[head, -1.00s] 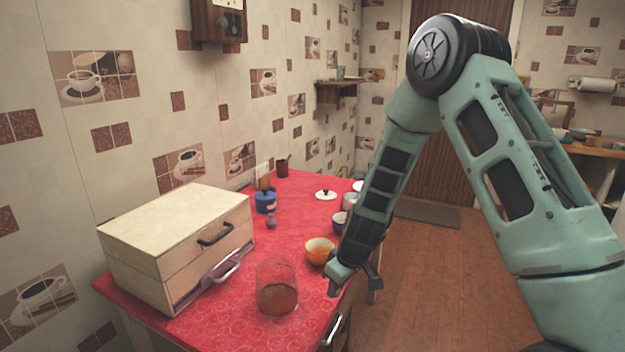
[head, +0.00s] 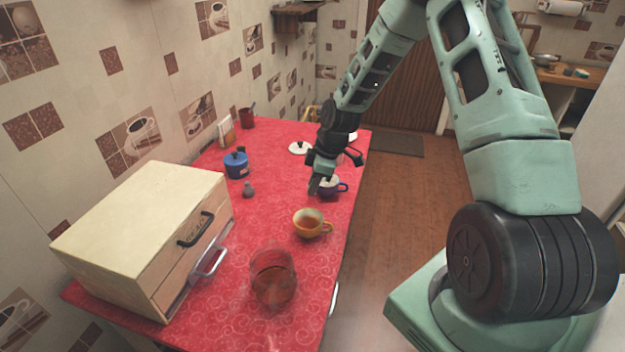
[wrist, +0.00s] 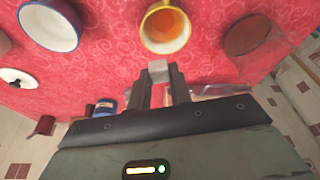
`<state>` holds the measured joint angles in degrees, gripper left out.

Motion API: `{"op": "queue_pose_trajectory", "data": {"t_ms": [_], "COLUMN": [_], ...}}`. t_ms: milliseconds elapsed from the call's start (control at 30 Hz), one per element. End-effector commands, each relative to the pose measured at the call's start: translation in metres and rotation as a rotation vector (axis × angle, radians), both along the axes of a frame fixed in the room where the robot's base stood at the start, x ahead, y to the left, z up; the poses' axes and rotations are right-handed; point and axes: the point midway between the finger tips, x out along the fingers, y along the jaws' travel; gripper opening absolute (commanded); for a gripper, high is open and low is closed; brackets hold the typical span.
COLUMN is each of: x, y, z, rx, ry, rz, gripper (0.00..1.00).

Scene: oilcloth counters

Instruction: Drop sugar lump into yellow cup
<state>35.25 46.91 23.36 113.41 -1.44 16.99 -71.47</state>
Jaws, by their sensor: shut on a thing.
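The yellow cup (head: 308,226) stands upright on the red counter with brownish-orange liquid inside. It also shows at the top of the wrist view (wrist: 145,38). In the wrist view, my fingers (wrist: 160,82) are shut on a pale grey-white sugar lump (wrist: 158,66). The lump shows just below the yellow cup's rim in that picture, above the counter. In the head view, I cannot make out the lump clearly.
A transparent jar (head: 273,280) stands nearer, a wooden drawer box (head: 140,240) at left. A blue pot (head: 237,166), a small grey object (head: 248,190) and a white lid (head: 299,148) are further back.

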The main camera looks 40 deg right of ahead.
Motion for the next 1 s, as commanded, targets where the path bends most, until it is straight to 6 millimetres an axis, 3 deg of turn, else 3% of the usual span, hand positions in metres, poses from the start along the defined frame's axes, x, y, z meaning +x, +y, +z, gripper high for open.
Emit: {"op": "queue_pose_trajectory", "data": {"t_ms": [33,233,600,633,700,1000], "x": [0.000,0.000,0.000,0.000,0.000,0.000], "y": [0.000,0.000,0.000,0.000,0.000,-0.001], "z": [-0.011,-0.032,-0.035,-0.035,-0.035,-0.034], "rx": [0.000,-0.001,-0.001,-0.001,-0.001,-0.001], "ry": [0.000,-0.001,-0.001,-0.001,-0.001,-0.001], "rz": [-0.001,0.000,-0.002,-0.002,-0.002,-0.002], "gripper": [0.00,0.00,0.00,0.29,0.46,0.46]}}
